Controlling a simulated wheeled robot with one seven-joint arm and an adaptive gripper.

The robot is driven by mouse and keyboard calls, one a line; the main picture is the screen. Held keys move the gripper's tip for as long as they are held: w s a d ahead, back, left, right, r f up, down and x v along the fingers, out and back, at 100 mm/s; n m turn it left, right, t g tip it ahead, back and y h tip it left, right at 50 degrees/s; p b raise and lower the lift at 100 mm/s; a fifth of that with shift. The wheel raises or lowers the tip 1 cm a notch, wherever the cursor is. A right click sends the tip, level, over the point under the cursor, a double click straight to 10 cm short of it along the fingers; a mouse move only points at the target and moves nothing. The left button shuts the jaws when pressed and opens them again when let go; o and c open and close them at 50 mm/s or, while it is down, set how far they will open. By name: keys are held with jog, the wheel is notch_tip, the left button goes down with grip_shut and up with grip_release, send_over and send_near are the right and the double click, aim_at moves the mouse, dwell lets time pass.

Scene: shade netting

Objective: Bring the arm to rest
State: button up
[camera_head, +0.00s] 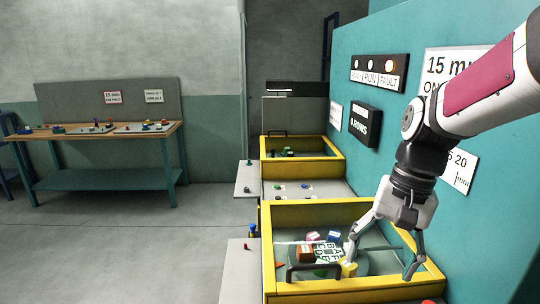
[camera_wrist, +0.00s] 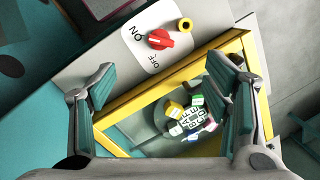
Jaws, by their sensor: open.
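My gripper (camera_head: 380,262) hangs from my arm at the right of the head view, fingers pointing down over the near yellow-framed bin. In the wrist view the two fingers of my gripper (camera_wrist: 165,110) stand wide apart with nothing between them. The near yellow-framed bin (camera_head: 330,213) holds a round lettered plate (camera_head: 327,252) with several coloured blocks around it. The plate also shows in the wrist view (camera_wrist: 192,122), beyond the fingers. I cannot tell whether a fingertip touches the yellow block (camera_head: 348,269) near it.
A teal wall (camera_head: 505,225) with a lamp panel (camera_head: 379,72) stands close to my arm on the right. A red knob (camera_wrist: 160,39) is on an ON/OFF plate. A second yellow-framed bin (camera_head: 327,157) lies behind. A workbench (camera_head: 100,182) stands far left. The floor between is clear.

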jog(key=s+r+n+t+h, duration=0.2)
jog(key=s+r+n+t, duration=0.3)
jog(key=s, duration=0.7)
jog(key=shift+a+r+n+t, duration=0.35)
jog(key=shift+r+n+t, duration=0.05)
jog(key=shift+r+t, duration=0.15)
jog(key=shift+c, duration=0.6)
dwell(0.4)
